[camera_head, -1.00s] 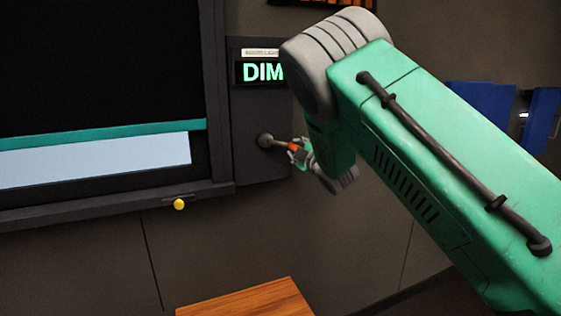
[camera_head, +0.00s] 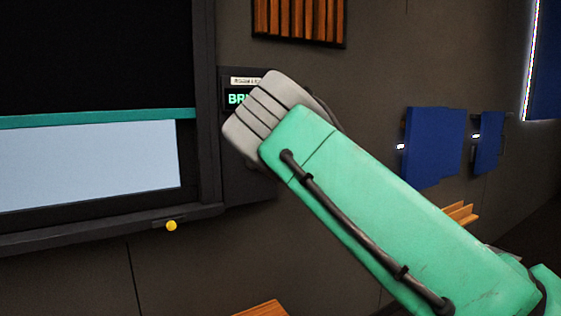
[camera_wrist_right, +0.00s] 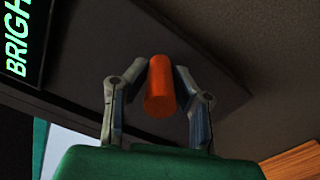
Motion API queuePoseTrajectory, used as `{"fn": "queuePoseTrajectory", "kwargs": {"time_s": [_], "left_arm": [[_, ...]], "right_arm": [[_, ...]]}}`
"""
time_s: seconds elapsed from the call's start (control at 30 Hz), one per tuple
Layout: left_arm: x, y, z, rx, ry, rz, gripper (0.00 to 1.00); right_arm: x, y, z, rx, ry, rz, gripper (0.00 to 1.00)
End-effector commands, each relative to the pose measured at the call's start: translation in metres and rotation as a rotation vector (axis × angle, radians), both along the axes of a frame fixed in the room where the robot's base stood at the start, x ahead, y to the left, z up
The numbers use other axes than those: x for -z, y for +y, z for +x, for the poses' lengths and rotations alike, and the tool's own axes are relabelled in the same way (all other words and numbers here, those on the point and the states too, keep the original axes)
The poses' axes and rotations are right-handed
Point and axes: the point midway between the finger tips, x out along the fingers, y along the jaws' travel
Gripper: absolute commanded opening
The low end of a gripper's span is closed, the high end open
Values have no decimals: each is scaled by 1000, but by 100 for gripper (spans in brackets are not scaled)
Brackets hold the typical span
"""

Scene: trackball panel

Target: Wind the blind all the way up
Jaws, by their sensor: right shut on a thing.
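The black blind (camera_head: 95,50) hangs in its frame at the left of the head view, with a teal bar (camera_head: 95,117) along its lower edge. A tall strip of pale window (camera_head: 90,165) shows below the bar. In the right wrist view my right gripper (camera_wrist_right: 160,80) is shut on the orange crank handle (camera_wrist_right: 160,95), one finger on each side. In the head view my right arm hides the gripper and the crank. My left gripper is not in view.
A wooden surface (camera_head: 262,309) shows at the bottom edge. Blue panels (camera_head: 435,145) are on the wall at right, with a slatted wooden panel (camera_head: 298,20) above.

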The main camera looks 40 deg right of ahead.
Motion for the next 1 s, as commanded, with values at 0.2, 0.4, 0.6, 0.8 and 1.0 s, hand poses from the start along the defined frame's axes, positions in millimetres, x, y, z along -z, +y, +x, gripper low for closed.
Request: {"fn": "queuePoseTrajectory", "kwargs": {"time_s": [0.2,0.4,0.6,0.8,1.0], "left_arm": [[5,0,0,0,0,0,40],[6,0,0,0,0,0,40],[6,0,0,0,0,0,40],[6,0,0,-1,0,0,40],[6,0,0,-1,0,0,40]], "right_arm": [[-1,9,3,-11,22,-72,0],[-2,11,3,-12,28,-94,0],[-2,11,4,-13,29,-97,0],[-2,12,4,-14,29,-96,35],[-3,8,2,-7,26,-95,41]]}}
